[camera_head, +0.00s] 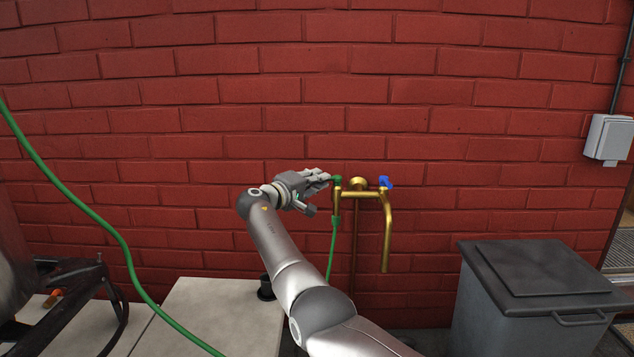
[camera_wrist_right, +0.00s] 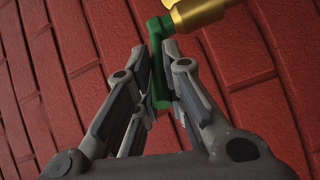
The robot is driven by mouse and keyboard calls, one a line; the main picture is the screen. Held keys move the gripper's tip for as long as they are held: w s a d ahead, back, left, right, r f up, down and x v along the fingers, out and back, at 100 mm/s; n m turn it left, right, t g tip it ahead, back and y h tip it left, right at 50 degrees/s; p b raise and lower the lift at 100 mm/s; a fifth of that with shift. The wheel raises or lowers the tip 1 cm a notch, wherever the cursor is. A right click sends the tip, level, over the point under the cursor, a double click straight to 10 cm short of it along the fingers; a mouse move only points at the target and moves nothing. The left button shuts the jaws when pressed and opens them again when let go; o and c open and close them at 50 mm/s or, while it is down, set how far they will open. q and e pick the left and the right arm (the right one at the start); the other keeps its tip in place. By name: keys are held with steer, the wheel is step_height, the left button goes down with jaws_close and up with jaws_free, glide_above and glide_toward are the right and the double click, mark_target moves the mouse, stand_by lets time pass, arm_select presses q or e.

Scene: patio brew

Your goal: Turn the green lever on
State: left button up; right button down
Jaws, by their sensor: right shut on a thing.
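The green lever (camera_head: 337,180) sits on the left valve of a brass tap (camera_head: 360,194) on the brick wall. In the right wrist view the green lever (camera_wrist_right: 158,65) lies between my right gripper's fingertips, with part of the brass body (camera_wrist_right: 196,12) behind it. My right gripper (camera_head: 322,178) reaches the lever from the left, and its fingers are closed around it. In the right wrist view the gripper (camera_wrist_right: 165,62) shows both fingers against the lever. My left gripper is not in view.
A blue lever (camera_head: 386,183) is on the tap's right valve, above a brass spout (camera_head: 387,240). A green hose (camera_head: 333,245) hangs from the left valve. A grey bin (camera_head: 530,295) stands at right. A pale worktop (camera_head: 215,305) is at lower left. Another green hose (camera_head: 110,232) crosses the left side.

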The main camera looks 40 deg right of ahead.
steer(key=shift+f, duration=0.1)
steer(key=c, duration=1.5)
jaws_free()
steer(key=v, duration=1.2)
